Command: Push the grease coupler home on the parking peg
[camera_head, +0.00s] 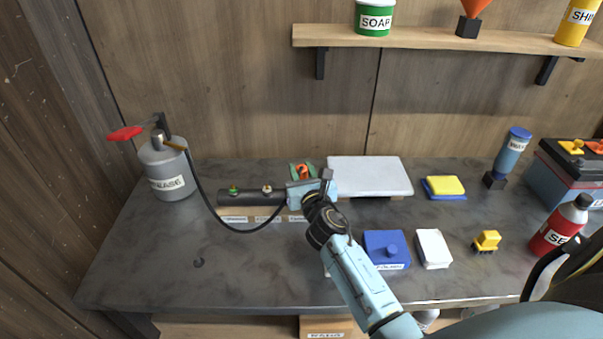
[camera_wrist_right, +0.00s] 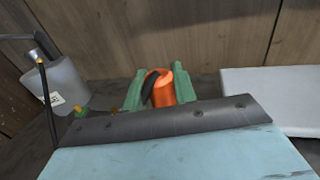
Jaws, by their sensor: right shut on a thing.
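The grease pump (camera_head: 168,172) is a grey can with a red handle at the left of the bench; its grey body also shows in the right wrist view (camera_wrist_right: 58,88). Its black hose (camera_head: 208,203) loops down and then up to my right gripper (camera_head: 296,196). My right gripper is shut at the hose's end, and its body hides the grease coupler there. An orange cylinder (camera_wrist_right: 162,88) in a green holder (camera_wrist_right: 186,83) stands just beyond the gripper. I cannot pick out the parking peg or tell how the coupler sits on it. My left gripper is out of view.
A dark bar (camera_head: 250,198) with small coloured fittings lies left of the gripper. A pale slab (camera_head: 370,176) stands close on its right. A blue box (camera_head: 386,246), a white block (camera_head: 433,248) and a red bottle (camera_head: 560,225) are farther right. The front left bench is mostly clear.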

